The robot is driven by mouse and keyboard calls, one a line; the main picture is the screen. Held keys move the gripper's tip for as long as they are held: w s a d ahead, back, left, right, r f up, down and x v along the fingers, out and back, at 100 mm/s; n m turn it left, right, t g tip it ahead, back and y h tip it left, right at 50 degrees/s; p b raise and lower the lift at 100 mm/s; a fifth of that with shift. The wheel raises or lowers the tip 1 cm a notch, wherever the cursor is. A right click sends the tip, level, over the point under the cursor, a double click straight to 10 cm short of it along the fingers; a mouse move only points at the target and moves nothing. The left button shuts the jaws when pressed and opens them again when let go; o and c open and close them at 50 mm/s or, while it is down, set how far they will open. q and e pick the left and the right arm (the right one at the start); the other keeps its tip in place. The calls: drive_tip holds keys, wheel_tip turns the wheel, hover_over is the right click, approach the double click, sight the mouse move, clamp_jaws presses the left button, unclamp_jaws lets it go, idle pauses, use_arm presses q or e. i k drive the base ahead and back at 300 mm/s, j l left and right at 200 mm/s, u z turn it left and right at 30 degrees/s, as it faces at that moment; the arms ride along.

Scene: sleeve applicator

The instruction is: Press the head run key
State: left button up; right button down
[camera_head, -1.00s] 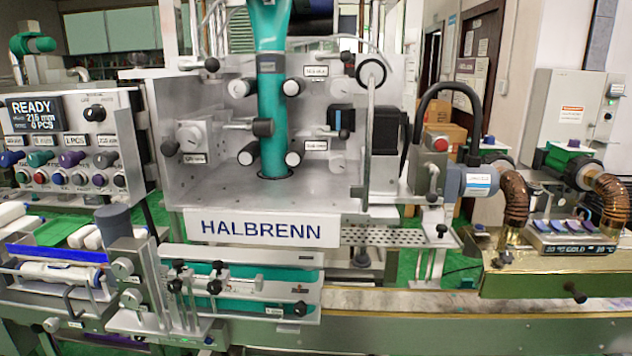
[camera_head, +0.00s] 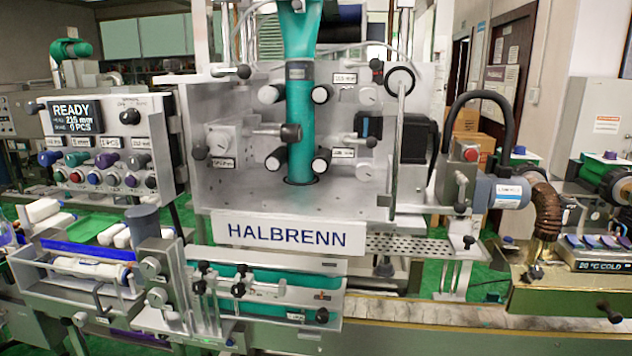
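A grey control panel (camera_head: 158,150) stands at the left. Its display (camera_head: 74,117) reads READY, 215 mm and 0 PCS. A black knob (camera_head: 130,116) sits right of the display. Below are a row of coloured knobs (camera_head: 106,160) and a lower row of small round push buttons (camera_head: 112,179) in several colours. Their labels are too small to read, so I cannot tell which one is the head run key. Neither of my grippers shows in the view.
The applicator head with a teal sleeve tube (camera_head: 300,125) stands right of the panel, above a HALBRENN plate (camera_head: 288,234). A red button (camera_head: 471,154) and a heater unit are at the right.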

sight(58, 175)
drive_tip(key=u, duration=1.4)
